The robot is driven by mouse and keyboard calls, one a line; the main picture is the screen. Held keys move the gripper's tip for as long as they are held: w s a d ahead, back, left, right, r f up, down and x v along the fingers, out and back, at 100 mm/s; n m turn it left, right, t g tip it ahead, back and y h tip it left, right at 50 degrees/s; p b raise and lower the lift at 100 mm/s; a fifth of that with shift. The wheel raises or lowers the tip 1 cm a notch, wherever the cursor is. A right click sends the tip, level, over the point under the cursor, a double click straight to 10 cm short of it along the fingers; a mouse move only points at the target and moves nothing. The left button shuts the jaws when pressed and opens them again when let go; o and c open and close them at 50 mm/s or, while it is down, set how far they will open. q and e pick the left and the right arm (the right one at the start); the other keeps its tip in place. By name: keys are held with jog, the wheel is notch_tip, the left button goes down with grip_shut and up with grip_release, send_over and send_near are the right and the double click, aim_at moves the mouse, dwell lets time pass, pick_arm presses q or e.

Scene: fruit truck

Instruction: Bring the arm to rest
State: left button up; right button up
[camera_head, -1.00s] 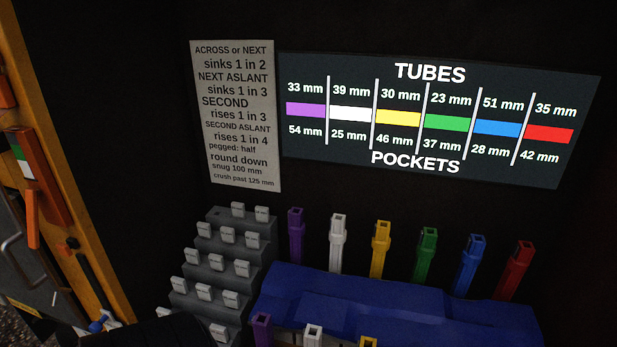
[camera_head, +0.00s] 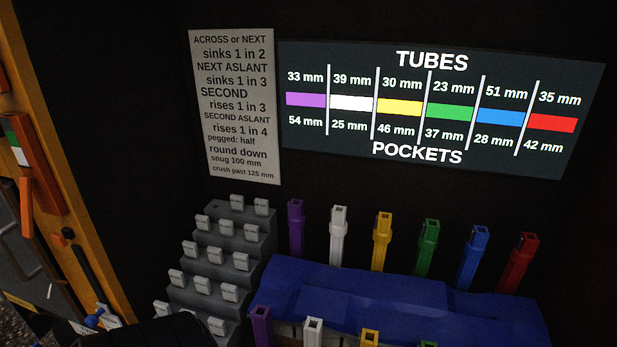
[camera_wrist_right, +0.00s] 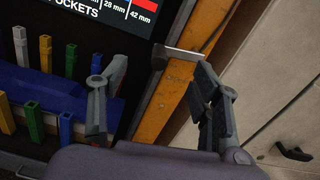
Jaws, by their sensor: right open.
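My right gripper (camera_wrist_right: 158,100) is open and empty in the right wrist view, its two fingers spread in front of an orange post. The fingers hold nothing and are apart from the coloured tubes. A dark rounded part of my own body shows at the bottom left of the head view. My left gripper is not in view. In the head view a row of upright tubes stands behind a blue cover (camera_head: 390,300): purple (camera_head: 296,228), white (camera_head: 338,238), yellow (camera_head: 382,242), green (camera_head: 427,248), blue (camera_head: 472,258) and red (camera_head: 517,264).
A grey stepped rack (camera_head: 222,262) with white tags stands left of the tubes. A lit tubes-and-pockets board (camera_head: 430,125) and a grey text sheet (camera_head: 235,105) are on the dark back wall. An orange post (camera_head: 70,170) edges the left; pale panels (camera_wrist_right: 270,110) lie right of the gripper.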

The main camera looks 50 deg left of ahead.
dwell(0.6)
